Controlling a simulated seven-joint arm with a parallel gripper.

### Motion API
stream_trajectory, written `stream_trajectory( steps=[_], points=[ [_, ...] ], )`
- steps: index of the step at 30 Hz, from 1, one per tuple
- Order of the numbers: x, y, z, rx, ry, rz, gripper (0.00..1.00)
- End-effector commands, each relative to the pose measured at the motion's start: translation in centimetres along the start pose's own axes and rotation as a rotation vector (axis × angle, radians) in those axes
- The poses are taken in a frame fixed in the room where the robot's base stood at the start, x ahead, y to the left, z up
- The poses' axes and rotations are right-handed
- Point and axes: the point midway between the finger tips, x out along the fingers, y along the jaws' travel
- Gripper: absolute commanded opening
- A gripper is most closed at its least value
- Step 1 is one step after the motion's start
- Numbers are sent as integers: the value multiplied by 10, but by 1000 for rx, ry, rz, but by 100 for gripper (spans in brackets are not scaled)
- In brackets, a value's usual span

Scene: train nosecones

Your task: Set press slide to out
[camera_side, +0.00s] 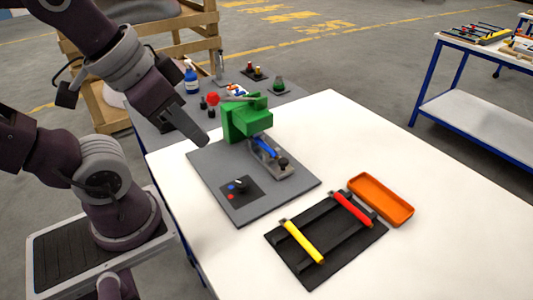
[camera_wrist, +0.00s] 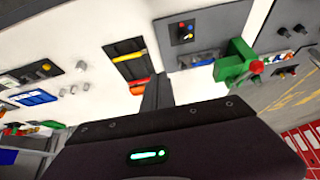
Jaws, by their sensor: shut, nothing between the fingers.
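The green press (camera_side: 247,118) stands on a grey base plate (camera_side: 212,168) on the white table, with a red ball on its lever (camera_side: 213,99). The press slide (camera_side: 284,172) is a grey piece with a dark knob, low at the press's front right. A blue part (camera_side: 265,148) lies at the slide, close to the press. I cannot tell how far the slide is drawn out. My gripper (camera_side: 203,140) is shut and empty, above the plate's back left, apart from press and slide. In the wrist view the green press (camera_wrist: 231,66) is right of my gripper (camera_wrist: 158,90).
A control panel (camera_side: 240,188) with a knob and coloured buttons sits on the plate. A black rack (camera_side: 318,262) holds a yellow bar (camera_side: 303,241) and a red bar (camera_side: 352,209). An orange tray (camera_side: 381,200) lies beside it. Bottles and small items stand behind the press.

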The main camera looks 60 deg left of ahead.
Motion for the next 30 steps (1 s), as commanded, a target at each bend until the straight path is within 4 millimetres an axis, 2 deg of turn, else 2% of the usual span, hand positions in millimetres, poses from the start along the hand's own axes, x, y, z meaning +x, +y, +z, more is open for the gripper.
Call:
stream_trajectory(
  steps=[1,4,7,8,9,11,12,15,18,21,25,30],
  points=[
    [0,0,0,2,-1,0,8],
    [4,-2,-14,61,-32,-6,28],
    [24,-10,-52,245,-119,-7,47],
    [34,-13,-67,318,-151,-2,47],
    [51,-19,-85,418,-194,11,47],
    [81,-29,-108,565,-255,41,47],
    [104,-36,-121,662,-292,68,47],
    [162,-54,-140,874,-367,148,47],
    [211,-68,-145,1029,-409,223,47],
    [239,-76,-144,1119,-428,271,47],
    [256,-79,-139,1156,-434,292,47],
    [285,-79,-123,1154,-436,293,47]
  ],
)
